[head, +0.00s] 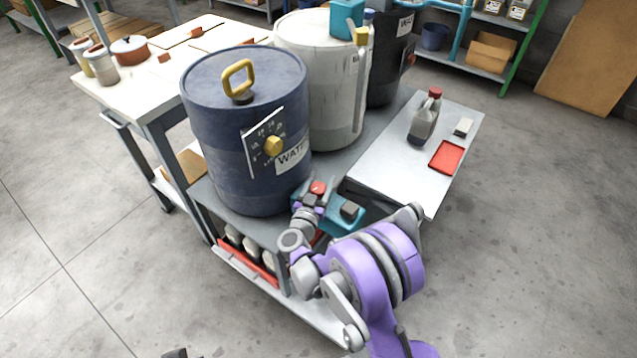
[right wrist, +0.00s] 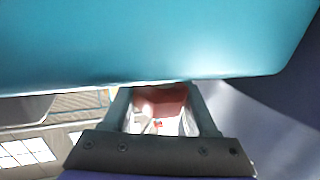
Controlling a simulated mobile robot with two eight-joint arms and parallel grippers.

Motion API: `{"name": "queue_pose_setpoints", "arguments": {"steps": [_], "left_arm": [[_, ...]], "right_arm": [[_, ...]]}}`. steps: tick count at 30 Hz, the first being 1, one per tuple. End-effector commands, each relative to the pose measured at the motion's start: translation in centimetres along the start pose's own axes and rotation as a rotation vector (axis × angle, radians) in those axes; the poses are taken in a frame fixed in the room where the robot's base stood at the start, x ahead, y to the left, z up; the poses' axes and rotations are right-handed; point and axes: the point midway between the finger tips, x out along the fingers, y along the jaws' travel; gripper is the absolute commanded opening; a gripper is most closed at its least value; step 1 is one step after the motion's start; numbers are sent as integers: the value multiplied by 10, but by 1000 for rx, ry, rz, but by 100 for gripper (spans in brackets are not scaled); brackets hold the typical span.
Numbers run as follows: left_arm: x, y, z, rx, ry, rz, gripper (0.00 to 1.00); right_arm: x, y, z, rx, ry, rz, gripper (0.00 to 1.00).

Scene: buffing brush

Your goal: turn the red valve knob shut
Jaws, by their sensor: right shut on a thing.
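The red valve knob (head: 318,187) sits low at the front of the dark blue drum (head: 215,130), beside a teal part (head: 345,222). My right gripper (head: 314,196) reaches up to it and is shut on it. In the right wrist view the knob (right wrist: 162,100) shows red between the two fingers (right wrist: 162,112). A large teal surface (right wrist: 150,45) fills the top of that view, close above the fingers. The knob's stem and its exact angle are hidden. My left gripper is not clearly in view.
At right, a grey-white tabletop (head: 385,172) holds a jug (head: 425,118) and a red tray (head: 446,157).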

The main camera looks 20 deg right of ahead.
Motion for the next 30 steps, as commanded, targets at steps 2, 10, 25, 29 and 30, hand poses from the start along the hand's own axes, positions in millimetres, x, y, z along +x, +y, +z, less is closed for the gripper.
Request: {"name": "queue_pose_setpoints", "arguments": {"steps": [2, 10, 25, 29, 30], "left_arm": [[3, 0, 0, 0, 0, 0, 0], [4, 0, 1, 0, -1, 0, 0], [8, 0, 2, 0, -1, 0, 0], [8, 0, 2, 0, -1, 0, 0], [8, 0, 2, 0, -1, 0, 0]], "right_arm": [[0, -1, 2, 0, -1, 71, 3], [-2, 6, 1, 0, -1, 329, 3], [-6, 16, 0, 0, 0, 715, 3], [-7, 17, 0, 1, 0, 771, 3], [-8, 18, 0, 1, 0, 784, 3]]}}
